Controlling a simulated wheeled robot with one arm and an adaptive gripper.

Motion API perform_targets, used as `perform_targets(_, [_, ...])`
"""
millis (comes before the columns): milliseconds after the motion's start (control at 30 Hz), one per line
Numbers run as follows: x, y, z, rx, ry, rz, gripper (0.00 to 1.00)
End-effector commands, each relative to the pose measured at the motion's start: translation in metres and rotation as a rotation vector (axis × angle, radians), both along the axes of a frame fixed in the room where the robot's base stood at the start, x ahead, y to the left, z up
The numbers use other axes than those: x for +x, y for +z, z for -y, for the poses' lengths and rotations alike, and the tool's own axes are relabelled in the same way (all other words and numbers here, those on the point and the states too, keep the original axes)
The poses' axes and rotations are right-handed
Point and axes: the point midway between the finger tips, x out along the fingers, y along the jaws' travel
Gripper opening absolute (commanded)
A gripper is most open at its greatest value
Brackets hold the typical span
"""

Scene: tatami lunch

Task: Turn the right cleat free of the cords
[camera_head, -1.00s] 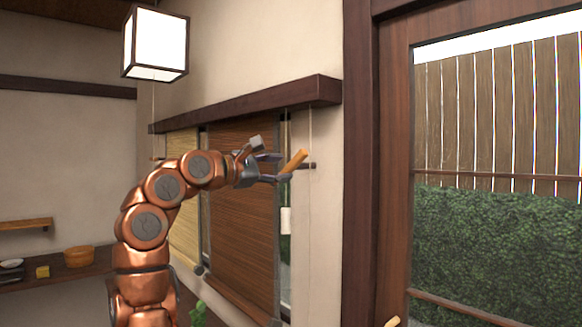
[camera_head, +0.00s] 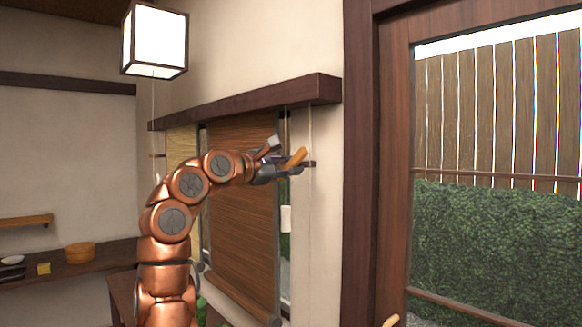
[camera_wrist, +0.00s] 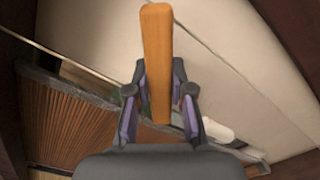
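The right cleat shows as an orange wooden bar (camera_head: 297,158) at the wall beside the brown blind, tilted with its upper end to the right. In the wrist view the bar (camera_wrist: 157,50) runs upright between my fingers. My gripper (camera_wrist: 159,68) is open around it, one finger on each side; contact is unclear. In the head view my gripper (camera_head: 288,168) reaches the bar from the left. A thin pale cord (camera_head: 310,128) hangs from the beam past the cleat. How the cords lie on the cleat is hidden or too small to tell.
The brown slatted blind (camera_head: 240,200) hangs just left of the cleat, under a dark beam (camera_head: 250,102). A paper lantern (camera_head: 155,40) hangs at upper left. A dark wooden door frame (camera_head: 360,180) stands to the right. Bare wall (camera_head: 325,220) lies below the cleat.

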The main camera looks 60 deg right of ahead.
Motion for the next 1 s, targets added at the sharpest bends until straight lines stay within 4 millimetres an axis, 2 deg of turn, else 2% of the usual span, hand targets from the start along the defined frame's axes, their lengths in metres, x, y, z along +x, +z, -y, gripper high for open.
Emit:
perform_targets(33, [-0.0001, -0.0001, 0.0000, 0.000, 0.000, 0.000, 0.11])
perform_targets(167, [-0.0001, 0.0000, 0.0000, 0.000, 0.000, 0.000, 0.00])
perform_targets(633, [-0.0010, -0.0018, -0.0004, 0.013, 0.000, -0.046, 0.00])
perform_targets(1000, [-0.0009, -0.0032, -0.0004, 0.071, 0.003, -0.260, 0.00])
